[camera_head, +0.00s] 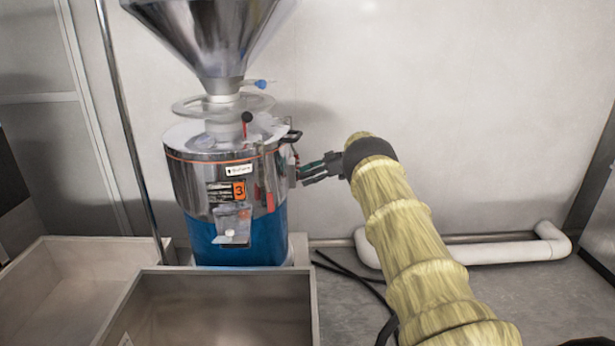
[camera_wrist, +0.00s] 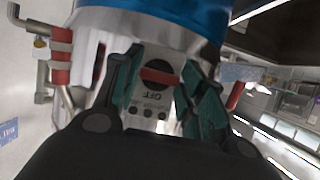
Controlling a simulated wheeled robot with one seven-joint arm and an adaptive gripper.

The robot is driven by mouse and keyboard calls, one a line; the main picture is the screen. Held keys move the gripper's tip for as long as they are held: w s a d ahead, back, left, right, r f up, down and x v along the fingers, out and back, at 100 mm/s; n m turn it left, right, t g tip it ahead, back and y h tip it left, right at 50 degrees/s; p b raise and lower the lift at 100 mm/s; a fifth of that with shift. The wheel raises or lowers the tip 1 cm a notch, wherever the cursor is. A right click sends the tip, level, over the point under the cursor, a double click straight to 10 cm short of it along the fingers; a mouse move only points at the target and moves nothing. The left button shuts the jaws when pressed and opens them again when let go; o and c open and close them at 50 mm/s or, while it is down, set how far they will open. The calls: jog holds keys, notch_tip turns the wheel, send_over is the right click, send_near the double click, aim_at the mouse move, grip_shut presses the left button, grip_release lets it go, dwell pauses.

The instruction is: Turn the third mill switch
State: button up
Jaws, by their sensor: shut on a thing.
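The third mill (camera_head: 233,170) stands left of centre in the head view, with a steel drum, a blue base and an orange label marked 3. My gripper (camera_head: 312,170) reaches it from the right, at the side of the drum. In the wrist view, the red switch knob (camera_wrist: 159,77) sits on a pale switch box (camera_wrist: 150,100) marked OFF, its bar lying roughly across the picture. My gripper's green-padded fingers (camera_wrist: 160,82) stand either side of it, shut on the switch. The exact contact is hard to see, and in the head view the switch is hidden.
A steel hopper (camera_head: 208,35) tops the mill. Two open bins (camera_head: 230,272) stand in front and to the left. A white pipe (camera_head: 480,254) runs low along the wall, and dark cables (camera_head: 350,272) lie on the floor. Red-handled valve fittings (camera_wrist: 60,60) show left in the wrist view.

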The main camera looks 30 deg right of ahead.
jog(key=o, duration=1)
jog(key=shift+d+r, duration=0.15)
jog(key=v, duration=1.2)
